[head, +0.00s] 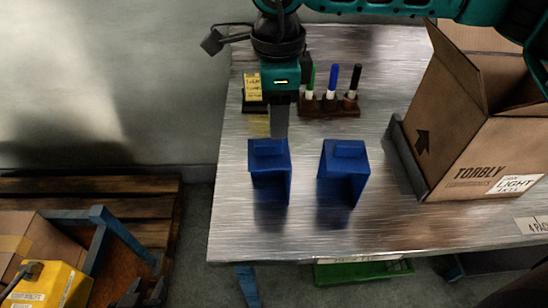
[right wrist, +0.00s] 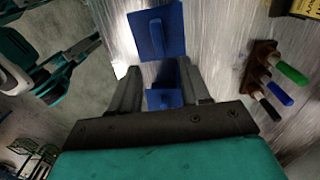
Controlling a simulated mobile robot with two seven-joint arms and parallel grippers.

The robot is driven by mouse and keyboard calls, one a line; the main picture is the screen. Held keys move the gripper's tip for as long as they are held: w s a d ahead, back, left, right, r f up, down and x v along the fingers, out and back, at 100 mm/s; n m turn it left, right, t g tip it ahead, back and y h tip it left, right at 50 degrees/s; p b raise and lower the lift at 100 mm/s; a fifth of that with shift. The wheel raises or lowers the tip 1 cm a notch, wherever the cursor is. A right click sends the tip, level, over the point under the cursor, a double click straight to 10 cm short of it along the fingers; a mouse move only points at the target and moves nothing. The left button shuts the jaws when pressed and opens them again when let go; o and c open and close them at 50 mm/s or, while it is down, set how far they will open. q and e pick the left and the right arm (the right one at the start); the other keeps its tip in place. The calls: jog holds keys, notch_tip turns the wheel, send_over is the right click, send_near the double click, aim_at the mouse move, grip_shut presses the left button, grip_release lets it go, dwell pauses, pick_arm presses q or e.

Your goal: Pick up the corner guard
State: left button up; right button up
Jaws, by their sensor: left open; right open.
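Two blue corner guards stand on the metal table, a left one (head: 268,162) and a right one (head: 344,162). My right gripper (head: 280,128) points down just behind the left guard; its fingers overlap in the head view, and contact cannot be judged. In the right wrist view, my right gripper (right wrist: 160,78) is open with its two fingers apart. One blue guard (right wrist: 157,32) lies beyond the fingertips there, and another blue guard (right wrist: 163,99) shows between the fingers, partly hidden by the gripper body. My left gripper is not clearly in view.
A marker rack (head: 330,106) and a small yellow box (head: 252,83) stand at the back of the table. A large open cardboard box (head: 478,130) fills the right side. The table (head: 300,232) is bare in front of the guards. A wooden pallet (head: 110,188) is at the left.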

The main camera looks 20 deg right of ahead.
aim_at(275, 142)
jog(key=f, duration=0.5)
jog(key=shift+w+a+f+p, duration=0.1)
jog(key=shift+a+f+p, duration=0.1)
jog(key=shift+f+p, duration=0.15)
jog(key=shift+c, duration=0.3)
jog(key=shift+r, duration=0.1)
grip_shut()
